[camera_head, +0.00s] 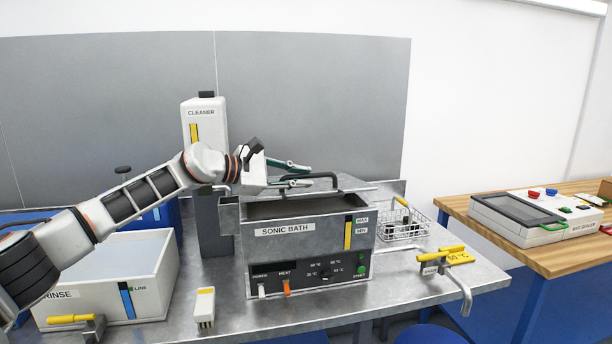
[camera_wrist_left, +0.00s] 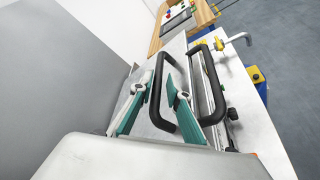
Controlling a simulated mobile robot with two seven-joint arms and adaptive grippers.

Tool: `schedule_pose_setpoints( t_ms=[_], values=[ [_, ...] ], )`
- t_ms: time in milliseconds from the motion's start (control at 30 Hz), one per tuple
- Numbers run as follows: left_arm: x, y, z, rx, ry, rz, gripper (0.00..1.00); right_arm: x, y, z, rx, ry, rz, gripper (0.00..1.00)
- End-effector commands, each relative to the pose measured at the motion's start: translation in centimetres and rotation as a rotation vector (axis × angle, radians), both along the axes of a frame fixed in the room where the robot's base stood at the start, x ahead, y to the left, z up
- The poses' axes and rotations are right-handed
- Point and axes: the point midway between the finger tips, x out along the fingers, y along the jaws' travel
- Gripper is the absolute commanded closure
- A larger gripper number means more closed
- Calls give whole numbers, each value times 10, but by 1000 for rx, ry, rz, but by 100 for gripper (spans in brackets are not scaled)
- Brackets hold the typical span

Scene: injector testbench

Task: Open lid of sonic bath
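The sonic bath (camera_head: 303,245) is a grey metal box with a labelled front, in the middle of the bench. A black arched handle (camera_head: 325,176) stands at its top in the head view. My left gripper (camera_head: 309,172) is above the bath, with its teal fingers apart and level beside this handle. In the left wrist view, a black handle (camera_wrist_left: 158,88) shows between the two open fingers, and a second black handle (camera_wrist_left: 208,82) lies to its right. Whether a finger touches a handle is unclear. The lid's edges are hard to make out. My right gripper is out of view.
The white cleaner container (camera_head: 207,116) stands behind the bath. The rinse tub (camera_head: 98,309) is at left, and a small white block (camera_head: 205,305) lies in front. A wire basket (camera_head: 402,226) and yellow-handled valve (camera_head: 444,256) are at right.

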Motion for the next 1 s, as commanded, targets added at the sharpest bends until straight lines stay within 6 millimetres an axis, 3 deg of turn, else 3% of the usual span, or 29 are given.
schedule_pose_setpoints(
  t_ms=[1000],
  values=[
    [-34, 48, 16, 0, -1, -1, 84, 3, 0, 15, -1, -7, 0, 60]
  ],
)
